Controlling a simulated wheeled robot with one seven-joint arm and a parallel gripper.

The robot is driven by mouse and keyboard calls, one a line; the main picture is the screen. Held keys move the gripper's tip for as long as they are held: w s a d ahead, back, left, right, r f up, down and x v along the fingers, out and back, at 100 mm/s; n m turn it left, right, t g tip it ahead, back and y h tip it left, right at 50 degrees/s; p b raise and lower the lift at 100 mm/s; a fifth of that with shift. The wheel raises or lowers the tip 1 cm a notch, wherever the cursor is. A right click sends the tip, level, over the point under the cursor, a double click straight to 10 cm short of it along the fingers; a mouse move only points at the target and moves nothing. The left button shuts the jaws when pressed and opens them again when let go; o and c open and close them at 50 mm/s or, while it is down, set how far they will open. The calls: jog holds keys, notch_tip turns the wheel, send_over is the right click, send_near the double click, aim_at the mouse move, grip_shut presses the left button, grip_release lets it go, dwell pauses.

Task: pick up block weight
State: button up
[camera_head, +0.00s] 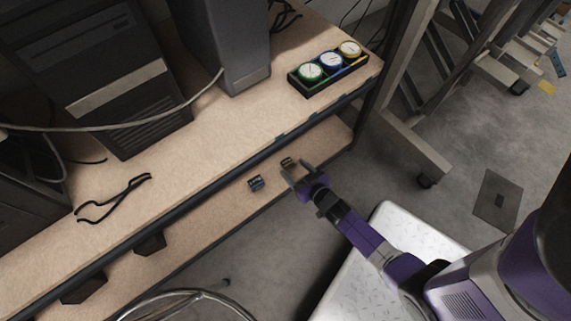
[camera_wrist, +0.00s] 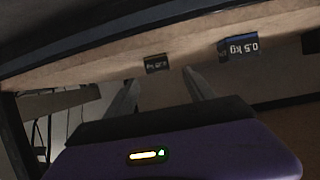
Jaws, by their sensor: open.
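Two small dark block weights rest on the lower shelf (camera_head: 218,213). One block weight (camera_head: 287,161) lies just beyond my gripper (camera_head: 297,170). The other block weight (camera_head: 255,183) lies to the left of my gripper. In the wrist view my gripper (camera_wrist: 160,78) is open and empty, its two fingers pointing toward the shelf. The nearer-aligned block (camera_wrist: 156,63) shows between and beyond the fingertips, with a label too small to read. The other block (camera_wrist: 240,47) is to the right of the fingers and has an upside-down "0.5 kg" label.
The upper board (camera_head: 221,130) overhangs the lower shelf. On it are a black tray (camera_head: 328,76) with round dials, computer towers (camera_head: 97,68) and dark glasses-like wire (camera_head: 113,197). Metal frame legs (camera_head: 402,135) stand at the right. A hoop-shaped metal rim (camera_head: 190,296) is below the shelf.

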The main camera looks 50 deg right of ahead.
aim_at(288, 163)
jog(key=b+x, duration=0.2)
jog(key=x, duration=0.2)
jog(key=shift+w+d+f, duration=0.1)
jog(key=shift+d, duration=0.05)
grip_shut()
